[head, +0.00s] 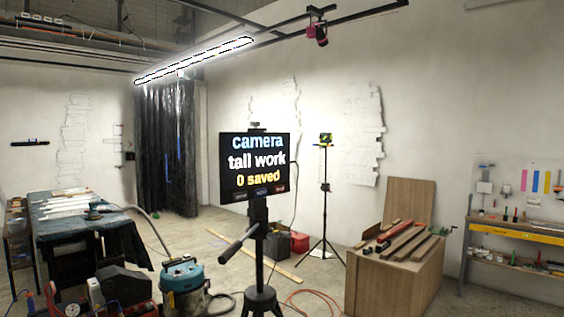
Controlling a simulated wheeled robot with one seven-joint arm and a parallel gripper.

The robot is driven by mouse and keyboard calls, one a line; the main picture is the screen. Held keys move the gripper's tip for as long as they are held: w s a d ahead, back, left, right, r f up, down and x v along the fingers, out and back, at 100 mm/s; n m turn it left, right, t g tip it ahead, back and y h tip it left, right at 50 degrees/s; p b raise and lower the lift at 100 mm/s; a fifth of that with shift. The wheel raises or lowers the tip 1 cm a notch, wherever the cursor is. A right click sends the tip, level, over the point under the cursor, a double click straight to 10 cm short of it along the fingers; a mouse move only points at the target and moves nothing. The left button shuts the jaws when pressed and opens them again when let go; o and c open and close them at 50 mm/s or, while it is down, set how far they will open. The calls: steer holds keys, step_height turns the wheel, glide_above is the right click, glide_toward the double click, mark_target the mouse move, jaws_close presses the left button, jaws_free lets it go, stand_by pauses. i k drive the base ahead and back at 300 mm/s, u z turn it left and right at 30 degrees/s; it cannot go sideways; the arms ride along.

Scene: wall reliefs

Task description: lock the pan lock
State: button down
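A black tripod (259,297) stands in the middle foreground. It carries a screen (254,167) that reads "camera tall work 0 saved". A dark tripod head (258,212) sits just under the screen. A handle (238,245) slants down to the left from the column below the head. The pan lock is too small to pick out on the head, and I cannot tell whether it is locked. My gripper is not in view.
A teal vacuum (182,277) with a hose stands left of the tripod. A wooden box (388,281) with planks stands to the right. A light stand (325,205) is behind. An orange cable (312,293) lies on the floor. A covered table (80,225) is at left.

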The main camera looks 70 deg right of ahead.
mark_target(270, 236)
steer(key=z, duration=0.85)
steer(key=i, duration=0.25)
steer(key=z, duration=1.4)
